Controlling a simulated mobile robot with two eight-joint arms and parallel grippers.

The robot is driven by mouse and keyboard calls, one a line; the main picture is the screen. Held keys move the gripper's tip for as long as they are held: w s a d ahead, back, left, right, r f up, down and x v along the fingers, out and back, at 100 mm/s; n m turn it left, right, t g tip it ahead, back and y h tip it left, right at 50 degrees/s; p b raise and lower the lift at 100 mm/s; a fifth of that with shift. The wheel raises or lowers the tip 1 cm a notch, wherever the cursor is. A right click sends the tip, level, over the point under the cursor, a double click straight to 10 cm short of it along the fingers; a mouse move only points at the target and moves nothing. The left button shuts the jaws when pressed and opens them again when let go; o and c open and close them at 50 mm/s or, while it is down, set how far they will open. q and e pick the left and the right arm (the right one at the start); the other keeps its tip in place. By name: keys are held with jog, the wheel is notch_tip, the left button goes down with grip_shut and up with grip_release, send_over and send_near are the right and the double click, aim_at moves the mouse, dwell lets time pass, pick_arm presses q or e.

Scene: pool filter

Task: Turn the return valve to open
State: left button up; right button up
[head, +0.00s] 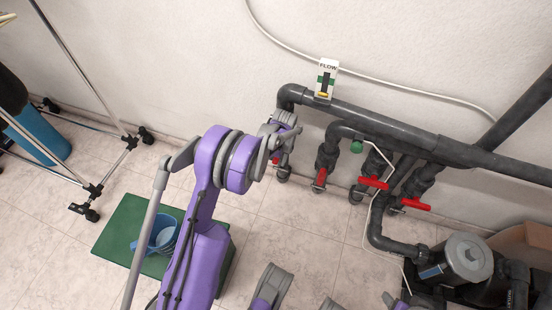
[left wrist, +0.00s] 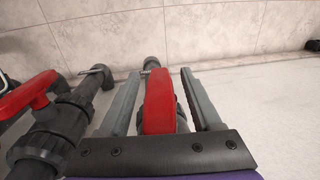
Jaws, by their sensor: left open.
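In the head view my left gripper (head: 284,132) is at the leftmost valve of the pipe row and partly covers it. That valve's red handle (head: 276,160) shows only in part. In the left wrist view my open left gripper (left wrist: 160,76) has one finger on each side of a red handle (left wrist: 158,104), with gaps showing beside it. The handle runs lengthwise between the fingers, roughly along its pipe. No label tells me which valve is the return.
Another red handle (head: 320,178) stands close on the right, along its pipe. Two more, a middle one (head: 374,182) and a right one (head: 415,204), lie across theirs. A pump (head: 465,258) stands lower right.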

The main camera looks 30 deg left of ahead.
pick_arm(q)
jog(key=shift+c, duration=0.2)
grip_shut()
jog(key=shift+d+h+p, duration=0.15)
jog(key=shift+h+p, duration=0.15)
jog(key=shift+h, duration=0.5)
jog(key=shift+o, duration=0.2)
grip_release()
jog(key=shift+r, duration=0.1)
